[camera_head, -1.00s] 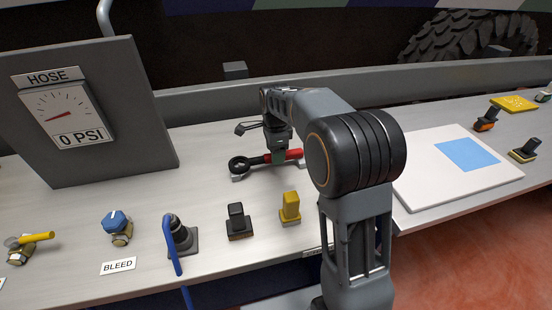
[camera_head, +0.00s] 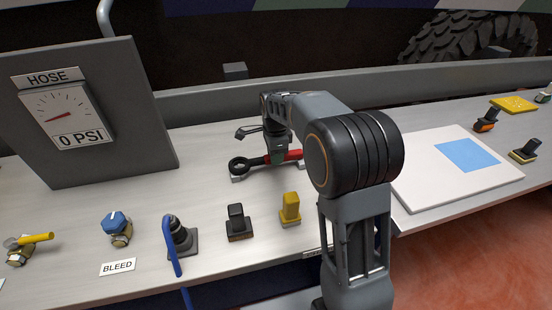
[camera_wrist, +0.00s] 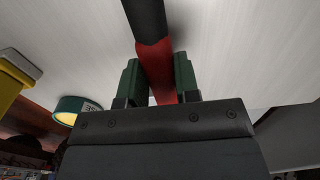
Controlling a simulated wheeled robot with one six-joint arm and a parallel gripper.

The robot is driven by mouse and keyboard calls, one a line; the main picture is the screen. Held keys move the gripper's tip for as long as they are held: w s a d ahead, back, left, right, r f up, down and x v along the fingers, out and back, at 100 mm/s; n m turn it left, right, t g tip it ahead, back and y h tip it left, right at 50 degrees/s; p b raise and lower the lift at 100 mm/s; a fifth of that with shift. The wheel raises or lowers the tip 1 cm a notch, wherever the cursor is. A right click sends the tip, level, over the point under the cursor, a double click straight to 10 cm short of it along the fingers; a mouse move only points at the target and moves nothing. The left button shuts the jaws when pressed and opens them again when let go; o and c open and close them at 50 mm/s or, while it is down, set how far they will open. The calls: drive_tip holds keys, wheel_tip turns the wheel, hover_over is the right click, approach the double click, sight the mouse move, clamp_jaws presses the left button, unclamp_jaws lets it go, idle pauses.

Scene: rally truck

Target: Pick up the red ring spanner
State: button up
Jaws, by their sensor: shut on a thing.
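The red ring spanner (camera_head: 252,163) has a black ring end at the left and a red grip at the right. It lies level over a pale support at the back of the silver bench, partly hidden behind my arm. My gripper (camera_head: 277,158) reaches down onto it from above. In the wrist view my gripper (camera_wrist: 160,82) has its green fingers on either side of the red part of the spanner (camera_wrist: 155,58), shut on it. The black shaft runs on toward the top of that view. I cannot tell whether the spanner is clear of its support.
A HOSE gauge panel (camera_head: 100,110) stands at the left. A black switch (camera_head: 238,222) and a yellow switch (camera_head: 290,209) stand in front of the spanner, with a blue lever (camera_head: 171,245) and blue knob (camera_head: 116,222) further left. A white board (camera_head: 440,190) lies at the right.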

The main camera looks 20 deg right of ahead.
clamp_jaws()
drive_tip(key=shift+r, duration=0.55)
wheel_tip(320, 180, up, 2)
drive_tip(key=shift+r, duration=0.2)
drive_tip(key=s+a+r, duration=0.2)
drive_tip(key=s+r, duration=0.2)
drive_tip(key=s, duration=0.2)
drive_tip(key=s+a+r, duration=0.3)
drive_tip(key=s+r, duration=0.2)
drive_tip(key=s, duration=0.1)
drive_tip(key=shift+s+a+r, duration=0.3)
drive_tip(key=shift+s+a, duration=0.05)
drive_tip(key=shift+s, duration=0.05)
drive_tip(key=shift+s, duration=0.1)
idle(0.8)
